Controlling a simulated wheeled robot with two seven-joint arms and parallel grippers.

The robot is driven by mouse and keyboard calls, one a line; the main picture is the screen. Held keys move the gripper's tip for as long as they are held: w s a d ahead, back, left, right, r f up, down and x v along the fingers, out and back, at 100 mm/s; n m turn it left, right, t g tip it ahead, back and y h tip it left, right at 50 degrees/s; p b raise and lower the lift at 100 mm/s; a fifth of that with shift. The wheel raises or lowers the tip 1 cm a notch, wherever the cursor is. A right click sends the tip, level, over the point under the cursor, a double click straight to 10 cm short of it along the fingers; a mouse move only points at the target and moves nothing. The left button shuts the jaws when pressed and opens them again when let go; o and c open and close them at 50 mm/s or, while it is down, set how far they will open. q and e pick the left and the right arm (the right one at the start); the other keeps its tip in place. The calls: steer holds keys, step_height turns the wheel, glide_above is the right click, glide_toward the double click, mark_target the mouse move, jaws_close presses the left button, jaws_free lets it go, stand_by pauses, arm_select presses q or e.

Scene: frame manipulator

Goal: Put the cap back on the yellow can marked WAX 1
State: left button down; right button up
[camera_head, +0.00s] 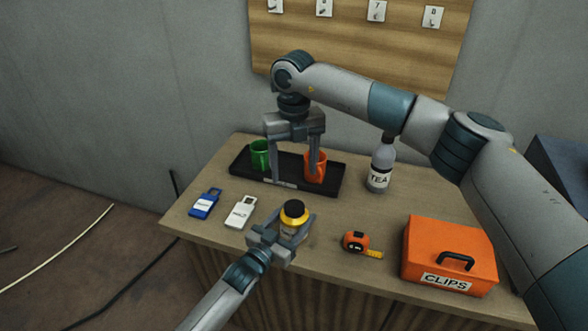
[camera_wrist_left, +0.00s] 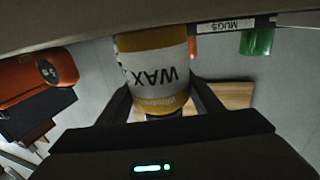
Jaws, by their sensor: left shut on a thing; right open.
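The yellow can (camera_head: 295,218) is upright in my left gripper (camera_head: 283,234) near the table's front edge. In the left wrist view the can (camera_wrist_left: 155,70) shows a white label reading WAX, upside down; its number is hidden. The gripper's fingers (camera_wrist_left: 162,108) are shut on the can's sides. A black round top (camera_head: 293,207) shows on the can; I cannot tell for sure whether it is the cap or a dark opening. No separate cap is visible elsewhere. My right gripper (camera_head: 295,175) is open over the black tray, one finger in front of the orange mug.
The black tray (camera_head: 333,187) holds a green mug (camera_head: 259,155) and an orange mug (camera_head: 319,163). A TEA bottle (camera_head: 381,165) stands to its right. Blue (camera_head: 205,203) and white (camera_head: 241,212) tags lie left. A tape measure (camera_head: 356,241) and orange CLIPS box (camera_head: 448,252) are at right.

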arm_select(q)
steer(key=shift+c, duration=2.3)
jaws_free()
steer(key=shift+s+a, duration=0.1)
steer(key=shift+s, duration=0.05)
arm_select(e)
step_height(320, 180, down, 4)
steer(key=b, duration=0.4)
arm_select(q)
steer(key=v, duration=1.7)
arm_select(e)
steer(key=shift+f, duration=0.15)
arm_select(q)
steer(key=shift+s+f, duration=0.1)
